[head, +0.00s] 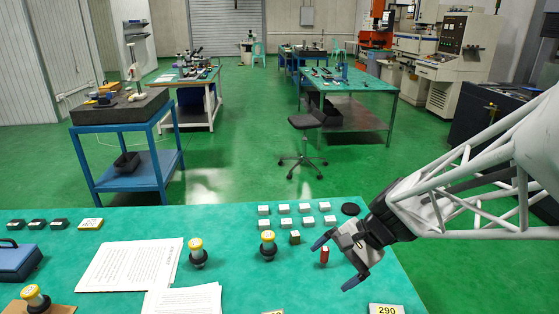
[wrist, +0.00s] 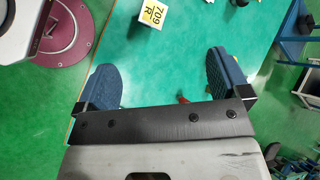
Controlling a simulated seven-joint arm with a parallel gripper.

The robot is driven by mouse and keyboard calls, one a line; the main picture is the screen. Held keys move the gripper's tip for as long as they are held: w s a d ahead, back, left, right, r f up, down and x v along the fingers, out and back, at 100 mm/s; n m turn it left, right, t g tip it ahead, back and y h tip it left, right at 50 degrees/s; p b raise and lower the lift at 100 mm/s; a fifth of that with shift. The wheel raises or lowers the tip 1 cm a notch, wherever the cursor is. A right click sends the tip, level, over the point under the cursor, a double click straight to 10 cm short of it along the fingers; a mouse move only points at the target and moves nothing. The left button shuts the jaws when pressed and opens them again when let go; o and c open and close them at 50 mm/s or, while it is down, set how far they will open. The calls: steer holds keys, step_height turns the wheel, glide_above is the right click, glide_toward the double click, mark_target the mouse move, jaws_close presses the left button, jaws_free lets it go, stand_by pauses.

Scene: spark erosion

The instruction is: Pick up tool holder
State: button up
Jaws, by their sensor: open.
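Three black holders with yellow round tops, which look like the tool holders, stand upright on the green table: one in the middle (head: 268,245), one left of it (head: 197,252), one at the lower left (head: 33,298). My gripper (head: 336,263) is open at the table's right, to the right of the middle holder and apart from it. Its two blue fingers also spread wide in the wrist view (wrist: 163,75), with no holder between them. A small red piece (head: 324,255) shows by the fingers in the head view; the wrist view shows only a bit of red (wrist: 183,99).
Small white blocks (head: 284,208) stand in rows behind my gripper, beside a black disc (head: 350,209). A numbered card (head: 386,309) lies near the front; a card (wrist: 153,13) tops the wrist view. Papers (head: 130,265) and a blue case (head: 18,262) lie left.

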steer(key=w+d+f+m+t+y, duration=0.3)
steer(key=w+d+m, duration=0.1)
steer(key=w+m, duration=0.15)
steer(key=w+d+f+m+t+y, duration=0.25)
steer(key=w+f+m, duration=0.2)
steer(key=w, duration=0.25)
steer(key=w+d+f+m+t+h, duration=0.2)
steer(key=w+d+f+m+t, duration=0.1)
steer(key=d, duration=0.4)
steer(key=w+d+f+m+t+h, duration=0.1)
steer(key=w+d+f+m+t, duration=0.3)
steer(key=d+f+m+t, duration=0.1)
steer(key=d+m+t, duration=0.1)
steer(key=d+m, duration=0.1)
steer(key=shift+d+h, duration=0.35)
steer(key=shift+f, duration=3.75)
steer(key=shift+w+a+f, duration=0.1)
steer(key=shift+w+f, duration=0.05)
steer(key=shift+f, duration=0.1)
steer(key=shift+w+a, duration=0.35)
steer(key=shift+w, duration=0.25)
